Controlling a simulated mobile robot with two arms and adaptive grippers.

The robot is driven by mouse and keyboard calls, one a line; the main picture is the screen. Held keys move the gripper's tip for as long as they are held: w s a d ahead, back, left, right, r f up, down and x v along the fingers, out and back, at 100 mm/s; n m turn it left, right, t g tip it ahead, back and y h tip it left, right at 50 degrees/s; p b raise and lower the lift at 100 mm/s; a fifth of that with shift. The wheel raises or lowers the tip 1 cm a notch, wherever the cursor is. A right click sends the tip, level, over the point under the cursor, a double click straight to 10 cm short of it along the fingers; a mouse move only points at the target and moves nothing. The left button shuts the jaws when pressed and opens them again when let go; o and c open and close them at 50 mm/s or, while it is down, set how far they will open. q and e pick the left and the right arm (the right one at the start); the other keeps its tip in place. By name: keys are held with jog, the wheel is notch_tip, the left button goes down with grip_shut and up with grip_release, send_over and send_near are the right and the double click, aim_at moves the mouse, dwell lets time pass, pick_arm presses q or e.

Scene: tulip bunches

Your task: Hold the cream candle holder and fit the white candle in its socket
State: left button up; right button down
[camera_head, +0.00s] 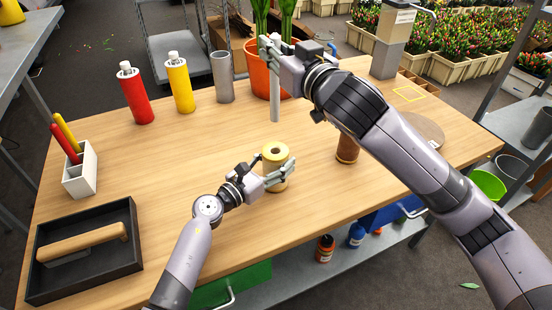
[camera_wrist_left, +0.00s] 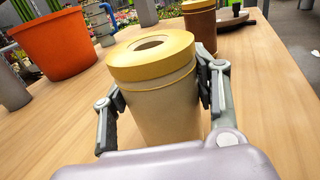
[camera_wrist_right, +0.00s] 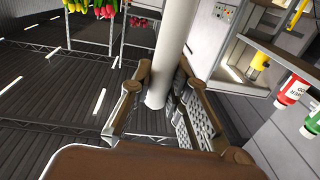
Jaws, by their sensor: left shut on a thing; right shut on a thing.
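The cream candle holder (camera_head: 275,151) stands upright on the wooden table, with a yellowish top and a round socket. My left gripper (camera_head: 277,174) is shut around its body; the left wrist view shows the fingers on both sides of the holder (camera_wrist_left: 162,105) and the dark socket opening in its lid. The white candle (camera_head: 274,105) hangs upright from my right gripper (camera_head: 270,50), above and behind the holder, its lower end clear of the socket. In the right wrist view the candle (camera_wrist_right: 170,50) sits between the shut fingers.
An orange pot (camera_head: 257,78) with green stems stands behind the candle. A brown jar (camera_head: 347,148) stands right of the holder. Red (camera_head: 136,95) and yellow (camera_head: 180,84) bottles and a grey cylinder (camera_head: 222,77) line the back left. A black tray (camera_head: 85,250) lies front left.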

aim_at(278, 107)
notch_tip(278, 107, down, 12)
jog(key=n+g+y, duration=0.1)
jog(key=n+y, duration=0.1)
jog(key=y, duration=0.1)
jog(key=shift+f+g, duration=0.15)
jog(key=shift+g, duration=0.25)
jog(key=shift+f, duration=0.1)
jog(key=c, duration=1.5)
grip_release()
jog(key=shift+c, duration=0.2)
